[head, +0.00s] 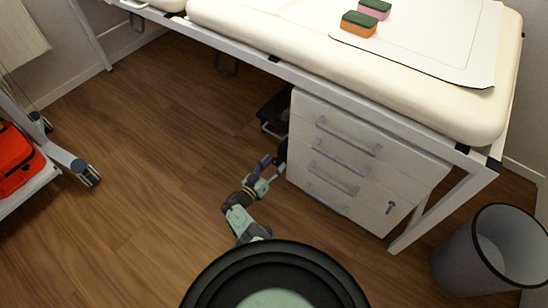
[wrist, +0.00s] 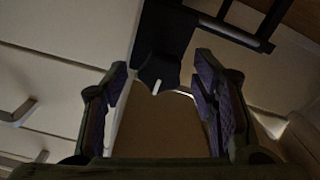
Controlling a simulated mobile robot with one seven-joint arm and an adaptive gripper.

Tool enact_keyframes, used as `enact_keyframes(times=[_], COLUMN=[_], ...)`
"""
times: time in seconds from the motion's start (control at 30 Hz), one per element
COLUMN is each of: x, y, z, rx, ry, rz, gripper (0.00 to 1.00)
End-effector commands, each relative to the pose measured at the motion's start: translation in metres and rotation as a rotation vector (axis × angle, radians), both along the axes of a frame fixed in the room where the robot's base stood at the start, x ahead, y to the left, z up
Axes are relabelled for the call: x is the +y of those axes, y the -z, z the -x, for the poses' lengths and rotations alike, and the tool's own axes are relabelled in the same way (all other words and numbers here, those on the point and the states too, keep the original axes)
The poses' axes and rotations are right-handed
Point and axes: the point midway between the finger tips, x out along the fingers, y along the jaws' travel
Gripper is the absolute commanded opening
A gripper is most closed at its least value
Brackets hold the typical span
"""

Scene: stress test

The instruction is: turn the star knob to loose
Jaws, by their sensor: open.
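The star knob (wrist: 158,71) is dark, with lobed edges and a short white mark pointing down in the wrist view. It sits at the lower end of a dark mount (wrist: 166,30). My gripper (head: 272,166) reaches low under the couch, beside the drawer cabinet. In the wrist view my gripper (wrist: 161,66) is open, with one finger on each side of the knob. Gaps show between the fingers and the knob; I cannot tell its depth between them. No loose or tight marking is legible. In the head view the knob cannot be made out.
A white drawer cabinet (head: 335,121) with grey handles stands right beside my gripper. The padded couch (head: 470,108) and its frame overhang it. Two sponges (head: 358,25) lie on the couch. A grey bin (head: 468,262) stands at right.

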Motion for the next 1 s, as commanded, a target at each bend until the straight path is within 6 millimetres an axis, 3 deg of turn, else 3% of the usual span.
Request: enact_keyframes(times=[0.3, 1.0], x=[-0.0013, -0.0014], y=[0.0005, 0.0], z=[0.0007, 0.0004], rx=[0.0, -0.001], ry=[0.0, 0.001], rz=[0.0, -0.001], gripper=[0.53, 0.06])
